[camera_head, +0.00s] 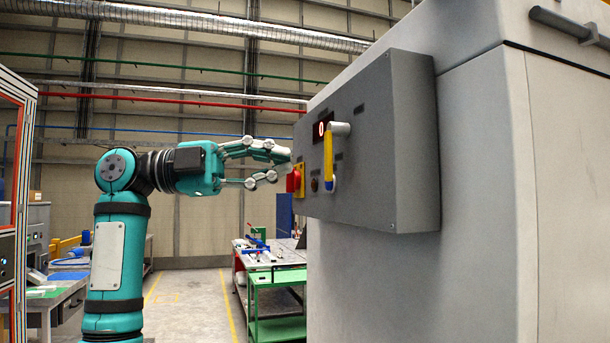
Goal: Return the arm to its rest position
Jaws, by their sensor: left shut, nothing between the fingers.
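My left arm (119,240), teal with black joints, rises at the left of the head view and bends right at its elbow. My left gripper (280,166) is shut with nothing held. Its fingertips are close to the left edge of a grey control box (385,150), by a red knob (293,181) on a yellow plate. I cannot tell whether they touch. A yellow lever (328,155) stands upright on the box's face, with a grey round hub (340,129) at its top. My right gripper is not in view.
The control box is fixed to a large pale cabinet (475,200) filling the right side. A green-framed cart (278,280) and a table with small items stand behind. A workbench (50,295) is at the left. Floor with yellow lines (190,305) is open between them.

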